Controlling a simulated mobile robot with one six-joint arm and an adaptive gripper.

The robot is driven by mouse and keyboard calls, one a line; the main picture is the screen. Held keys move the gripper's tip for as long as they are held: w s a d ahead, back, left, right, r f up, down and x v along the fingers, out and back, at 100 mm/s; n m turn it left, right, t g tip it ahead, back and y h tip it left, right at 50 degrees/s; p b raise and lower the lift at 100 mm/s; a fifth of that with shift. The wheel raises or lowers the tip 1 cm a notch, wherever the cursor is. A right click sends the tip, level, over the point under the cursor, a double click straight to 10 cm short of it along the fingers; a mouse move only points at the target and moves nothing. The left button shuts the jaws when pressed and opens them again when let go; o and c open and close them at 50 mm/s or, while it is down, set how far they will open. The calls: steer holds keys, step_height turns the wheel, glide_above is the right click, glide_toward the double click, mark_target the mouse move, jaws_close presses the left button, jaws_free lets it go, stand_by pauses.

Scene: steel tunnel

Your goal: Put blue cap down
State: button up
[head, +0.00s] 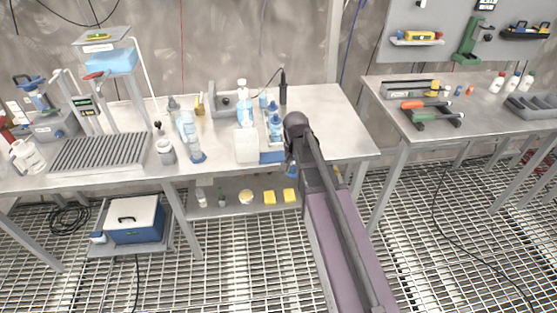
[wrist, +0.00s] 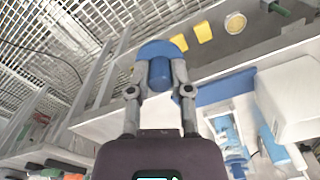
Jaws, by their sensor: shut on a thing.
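In the wrist view my gripper (wrist: 160,78) has its two fingers closed on the sides of the blue cap (wrist: 159,70). The cap has a wide rounded rim at the far end and a narrower cylinder toward my palm. It is held in the air by the front edge of the left steel table (head: 335,125). In the head view my arm hides most of the gripper, and a small blue patch (head: 291,172) beside it appears to be the cap.
A blue tray (wrist: 228,88), a white box (head: 246,146) and several bottles (head: 188,133) crowd the table near my gripper. The tabletop right of my arm is clear. Yellow sponges (head: 269,197) lie on the lower shelf. A second table (head: 470,135) holds tools on the right.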

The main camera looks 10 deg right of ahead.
stand_by(0.3)
steer(key=b, duration=0.1)
glide_toward(278, 156)
steer(key=d, duration=0.1)
steer(key=d+f, duration=0.1)
steer(key=s+d+f, duration=0.1)
steer(key=d, duration=0.1)
steer(key=shift+s+f, duration=0.1)
steer(key=shift+f, duration=0.15)
steer(key=shift+w, duration=0.45)
steer(key=shift+w+f+b, duration=0.25)
steer(key=shift+f+b, duration=0.05)
steer(key=shift+b, duration=0.2)
steer(key=shift+f+b, duration=1.5)
steer(key=shift+s+f, duration=0.1)
steer(key=shift+f, duration=0.05)
steer(key=o, duration=0.8)
steer(key=shift+o, duration=0.2)
